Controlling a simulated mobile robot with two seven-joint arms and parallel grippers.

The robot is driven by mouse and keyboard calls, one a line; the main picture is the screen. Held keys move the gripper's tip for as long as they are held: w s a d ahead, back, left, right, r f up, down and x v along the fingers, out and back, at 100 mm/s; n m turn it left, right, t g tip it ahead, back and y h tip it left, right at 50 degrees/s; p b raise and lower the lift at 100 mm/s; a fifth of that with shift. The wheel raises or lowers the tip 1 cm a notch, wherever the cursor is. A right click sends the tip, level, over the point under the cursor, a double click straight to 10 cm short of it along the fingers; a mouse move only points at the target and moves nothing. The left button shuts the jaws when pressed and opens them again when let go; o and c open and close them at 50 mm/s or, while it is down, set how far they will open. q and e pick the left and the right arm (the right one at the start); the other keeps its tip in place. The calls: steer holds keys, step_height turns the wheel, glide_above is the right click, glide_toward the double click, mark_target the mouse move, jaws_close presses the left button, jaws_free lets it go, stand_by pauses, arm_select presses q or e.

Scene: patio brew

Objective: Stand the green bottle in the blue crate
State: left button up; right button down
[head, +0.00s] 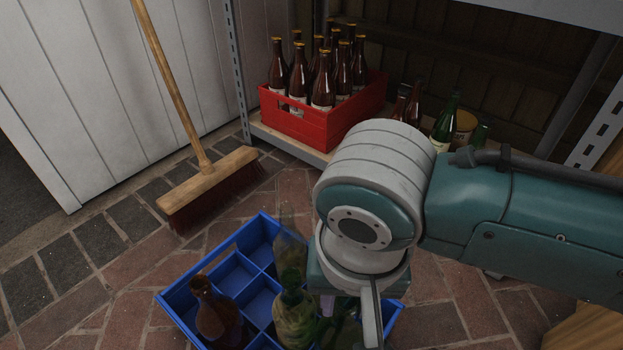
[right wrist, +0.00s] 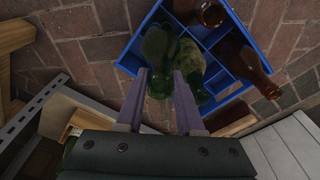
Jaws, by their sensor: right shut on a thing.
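The blue crate (head: 183,308) stands on the brick floor at the bottom of the head view; its rim also shows in the right wrist view (right wrist: 136,45). My right gripper (head: 348,306) is over the crate's right part, pointing down. In the right wrist view its fingers (right wrist: 160,82) are shut on a green bottle (right wrist: 158,84), seen from above. In the head view that bottle (head: 345,332) is mostly hidden behind the gripper. I cannot tell whether its base touches the crate's floor. My left gripper is not in view.
Other green bottles (head: 293,320) and a brown bottle (head: 217,316) stand in the crate. A red crate (head: 310,128) of brown bottles sits on the shelf behind, with loose bottles (head: 445,122) to its right. A broom (head: 208,185) leans at left. Some left compartments look empty.

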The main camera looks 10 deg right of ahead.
mark_target(340, 339)
step_height(340, 339, down, 4)
steer(key=b, duration=0.3)
steer(key=shift+f+b, duration=0.1)
steer(key=shift+b, duration=0.2)
steer(key=shift+w, duration=0.1)
steer(key=c, duration=0.5)
jaws_free()
steer(key=shift+f, duration=0.1)
